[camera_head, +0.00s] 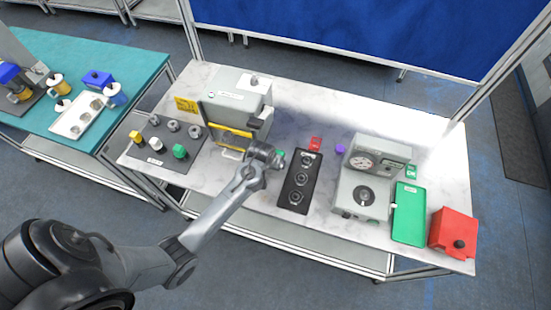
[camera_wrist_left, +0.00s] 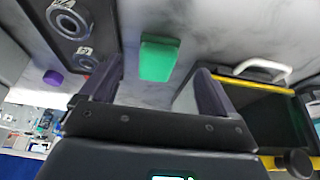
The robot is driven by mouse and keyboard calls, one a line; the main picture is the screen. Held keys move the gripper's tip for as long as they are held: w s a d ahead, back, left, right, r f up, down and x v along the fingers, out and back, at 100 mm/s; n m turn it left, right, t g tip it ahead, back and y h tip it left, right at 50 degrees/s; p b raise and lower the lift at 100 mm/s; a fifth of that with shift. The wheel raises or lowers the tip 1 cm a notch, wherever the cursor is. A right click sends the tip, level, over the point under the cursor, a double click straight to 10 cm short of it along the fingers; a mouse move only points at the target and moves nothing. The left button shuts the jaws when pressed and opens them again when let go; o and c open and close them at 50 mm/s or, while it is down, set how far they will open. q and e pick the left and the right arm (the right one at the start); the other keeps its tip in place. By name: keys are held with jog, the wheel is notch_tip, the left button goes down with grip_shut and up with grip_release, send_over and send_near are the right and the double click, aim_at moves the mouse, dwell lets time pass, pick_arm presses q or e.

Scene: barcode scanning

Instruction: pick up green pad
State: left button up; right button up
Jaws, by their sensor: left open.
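The green pad (camera_wrist_left: 158,58) lies on the marble-patterned bench top in the left wrist view. It shows between the two fingers of my left gripper (camera_wrist_left: 158,85), which are apart and not touching it. In the head view, a small part of the green pad (camera_head: 280,155) shows beside my left gripper (camera_head: 272,158), which hides the rest. The left gripper is over the bench between the grey machine and the black tray. Its exact height above the pad is unclear. My right gripper is out of view.
The black tray (camera_head: 298,182) with ring-shaped parts is close on the right. The grey machine with yellow trim (camera_head: 238,105) is close on the left. A gauge device (camera_head: 368,180), green tray (camera_head: 409,215) and red box (camera_head: 454,232) stand farther right. A dark board (camera_head: 167,138) holds several knobs.

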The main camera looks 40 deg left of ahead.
pick_arm(q)
jog(key=shift+w+a, duration=0.3)
jog(key=shift+w, duration=0.4)
jog(key=shift+w+a, duration=0.25)
jog(key=shift+w, duration=0.45)
jog(key=shift+x, duration=2.55)
jog(key=shift+w, duration=0.15)
jog(key=c, duration=1.2)
jog(key=shift+c, duration=0.2)
jog(key=shift+r, duration=0.15)
